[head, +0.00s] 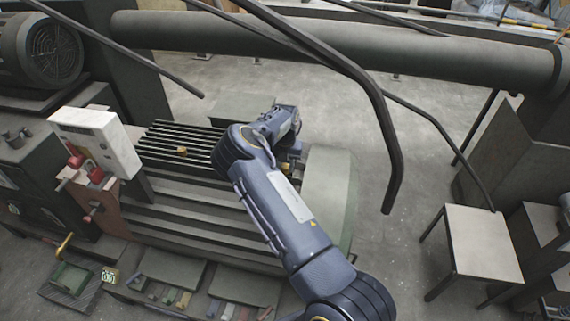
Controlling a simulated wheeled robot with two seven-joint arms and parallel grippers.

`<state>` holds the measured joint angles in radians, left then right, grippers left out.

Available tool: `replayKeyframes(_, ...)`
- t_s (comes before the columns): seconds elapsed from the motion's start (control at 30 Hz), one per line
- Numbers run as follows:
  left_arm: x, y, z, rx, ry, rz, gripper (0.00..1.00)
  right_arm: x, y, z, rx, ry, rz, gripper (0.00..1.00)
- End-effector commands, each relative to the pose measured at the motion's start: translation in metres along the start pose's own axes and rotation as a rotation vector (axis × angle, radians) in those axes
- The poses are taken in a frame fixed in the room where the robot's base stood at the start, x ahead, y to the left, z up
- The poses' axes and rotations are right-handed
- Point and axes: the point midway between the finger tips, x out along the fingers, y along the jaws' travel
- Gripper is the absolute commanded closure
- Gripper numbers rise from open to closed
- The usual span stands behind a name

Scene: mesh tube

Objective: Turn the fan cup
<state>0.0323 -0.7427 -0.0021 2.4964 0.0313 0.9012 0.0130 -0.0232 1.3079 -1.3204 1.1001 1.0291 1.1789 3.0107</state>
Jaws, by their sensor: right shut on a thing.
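A large ribbed grey-green motor lies across the middle of the head view. I take the smooth rounded cover (332,185) at its right end to be the fan cup. My right arm reaches in from the bottom, bends over the motor and turns down at the wrist. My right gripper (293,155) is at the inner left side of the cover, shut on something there. The wrist and forearm largely hide the fingers and the contact, so the exact grip point cannot be seen. My left gripper is not in view.
Bent dark rods (391,150) hang above and right of the arm. A thick pipe (330,42) crosses behind. A white control box (98,140) stands left. Part bins (165,272) lie in front. A stool (480,243) stands right; floor between it and the cover is clear.

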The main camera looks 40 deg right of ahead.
Motion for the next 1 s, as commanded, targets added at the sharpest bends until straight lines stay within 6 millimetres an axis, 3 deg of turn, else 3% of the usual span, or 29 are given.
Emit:
replayKeyframes(0.17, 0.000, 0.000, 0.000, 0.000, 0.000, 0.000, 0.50, -0.002, 0.001, 0.001, -0.001, -0.005, 0.002, 0.93)
replayKeyframes(0.2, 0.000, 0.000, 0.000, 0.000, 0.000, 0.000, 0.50, -0.002, 0.001, 0.001, -0.001, -0.005, 0.002, 0.69)
replayKeyframes(0.37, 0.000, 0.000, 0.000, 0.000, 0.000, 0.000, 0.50, -0.001, 0.000, 0.001, -0.001, -0.003, 0.001, 0.48)
replayKeyframes(0.7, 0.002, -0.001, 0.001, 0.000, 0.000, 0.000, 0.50, -0.004, 0.000, 0.001, -0.002, -0.002, 0.001, 0.48)
replayKeyframes(1.0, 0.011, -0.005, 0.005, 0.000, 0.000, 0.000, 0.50, -0.050, 0.001, 0.001, -0.003, -0.004, 0.001, 0.48)
